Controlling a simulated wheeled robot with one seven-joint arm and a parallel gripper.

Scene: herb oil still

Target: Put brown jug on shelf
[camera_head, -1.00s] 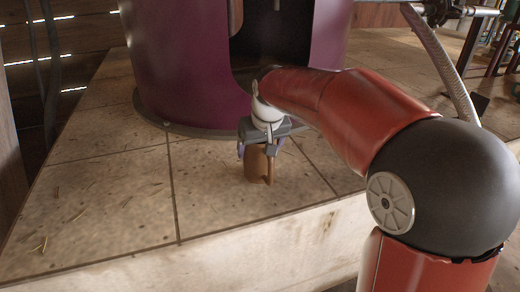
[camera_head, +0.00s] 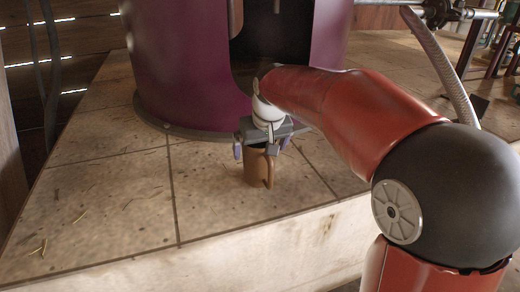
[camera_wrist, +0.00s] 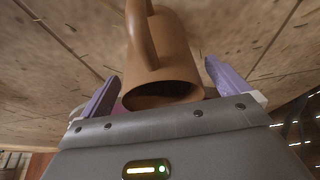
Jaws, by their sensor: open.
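The brown jug (camera_head: 258,170) stands upright on the tiled ledge, in front of the purple vessel. Its handle faces the front right. My gripper (camera_head: 262,152) is open just above the jug, with its fingers apart at the level of the rim. In the wrist view the jug (camera_wrist: 162,60) shows its dark open mouth and handle, and the purple fingers of my gripper (camera_wrist: 163,88) lie to either side of the mouth, apart from it. No shelf can be made out in these views.
The large purple vessel (camera_head: 185,70) with a dark opening stands right behind the jug. The tiled ledge (camera_head: 110,205) is clear to the left, with bits of straw. Its pale front edge (camera_head: 250,240) runs below the jug. A grey hose (camera_head: 440,65) hangs at the upper right.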

